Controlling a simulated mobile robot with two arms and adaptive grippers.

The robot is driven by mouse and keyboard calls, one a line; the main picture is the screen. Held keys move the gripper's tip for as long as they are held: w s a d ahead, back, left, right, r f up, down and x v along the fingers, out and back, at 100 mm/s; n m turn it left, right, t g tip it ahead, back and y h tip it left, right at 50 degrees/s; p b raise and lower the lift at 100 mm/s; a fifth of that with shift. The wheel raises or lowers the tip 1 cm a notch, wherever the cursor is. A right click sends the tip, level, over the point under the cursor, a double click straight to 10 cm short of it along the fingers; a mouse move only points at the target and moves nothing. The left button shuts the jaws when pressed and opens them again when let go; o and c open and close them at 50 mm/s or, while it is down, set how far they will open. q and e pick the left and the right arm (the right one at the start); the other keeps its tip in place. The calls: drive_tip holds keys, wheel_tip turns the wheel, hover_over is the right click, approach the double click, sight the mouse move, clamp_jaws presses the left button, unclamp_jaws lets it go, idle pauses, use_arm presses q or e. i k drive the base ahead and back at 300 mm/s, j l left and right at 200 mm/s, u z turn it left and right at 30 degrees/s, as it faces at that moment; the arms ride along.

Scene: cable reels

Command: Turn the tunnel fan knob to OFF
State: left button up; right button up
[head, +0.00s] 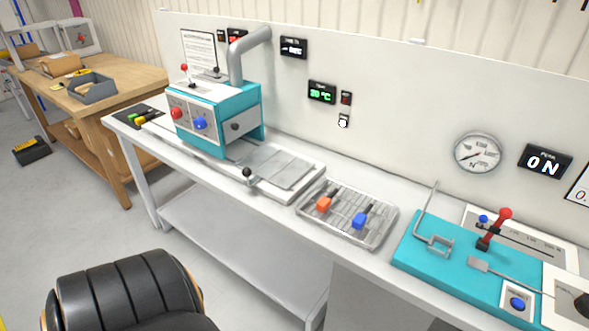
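A teal and white box (212,115) with a grey duct (249,55) rising from its top stands on the white bench; it may be the tunnel. Its front has a red knob (177,113) and a blue knob (200,124), and its right side a dark knob (235,127). A small pale knob (343,121) is on the back panel below a red switch (346,98). Labels are too small to read, so I cannot tell which is the fan knob or its setting. Neither of my grippers is in view.
The white bench (163,137) holds a wire tray (347,215) with orange-handled and blue-handled tools, and a teal fixture (470,270) with a red-handled lever. A black ribbed object (125,295) is at bottom left. Grey floor (60,215) is open at left.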

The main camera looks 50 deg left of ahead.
sight(200, 123)
drive_tip(key=u, duration=2.25)
